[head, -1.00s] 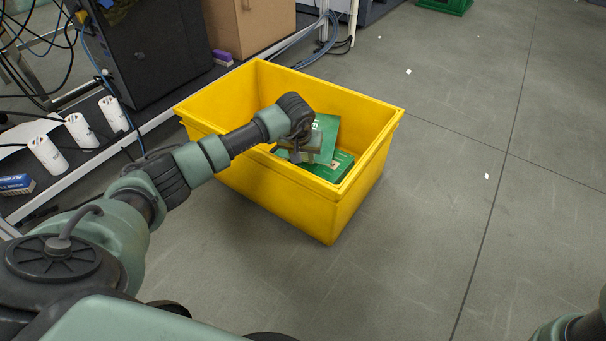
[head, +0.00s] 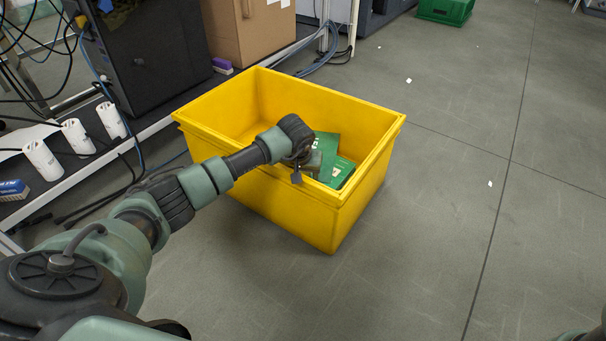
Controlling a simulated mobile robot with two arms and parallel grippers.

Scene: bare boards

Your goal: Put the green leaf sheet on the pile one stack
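Green sheets lie inside the yellow crate, on its right side. One green sheet (head: 327,146) leans up at an angle, and another green piece with a small white mark (head: 343,171) is beside it, lower down. I cannot tell which is the leaf sheet, nor make out separate piles. My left gripper (head: 304,168) reaches over the crate's near wall, right at the green sheets. Its fingertips are hidden or too small to tell whether they are open or hold anything. Only a bit of my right arm shows at the bottom right corner; its gripper is out of view.
The yellow crate (head: 291,226) stands on the grey floor. A low shelf on the left holds white cylinders (head: 76,137) and a blue box (head: 13,190). A cardboard box (head: 250,32) and cables are behind. A green crate (head: 446,11) is far back.

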